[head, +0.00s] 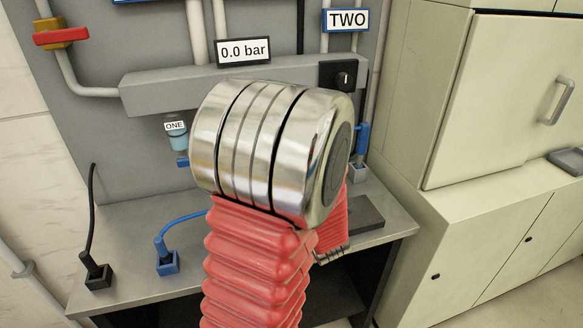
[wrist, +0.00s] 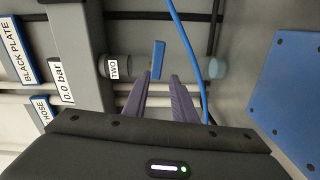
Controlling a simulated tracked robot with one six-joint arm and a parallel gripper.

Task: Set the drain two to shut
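Drain two shows in the wrist view as a clear bowl labelled TWO (wrist: 114,67), with a blue lever (wrist: 157,60) beside it. The lever lies along the picture's vertical, just beyond my fingertips. My gripper (wrist: 160,77) is open, its two dark fingers apart, with the lever lined up with the gap between them. I cannot tell whether the tips reach around it. In the head view, a blue part (head: 362,140) shows at the right edge of my arm, probably this lever. My arm hides my gripper and the rest of drain two there.
Drain ONE (head: 177,138) hangs left of my arm. A black knob (head: 344,77) and the 0.0 bar sign (head: 243,52) sit above. A blue hose (wrist: 188,55) runs close by my right finger in the wrist view. A cream cabinet (head: 480,110) stands to the right.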

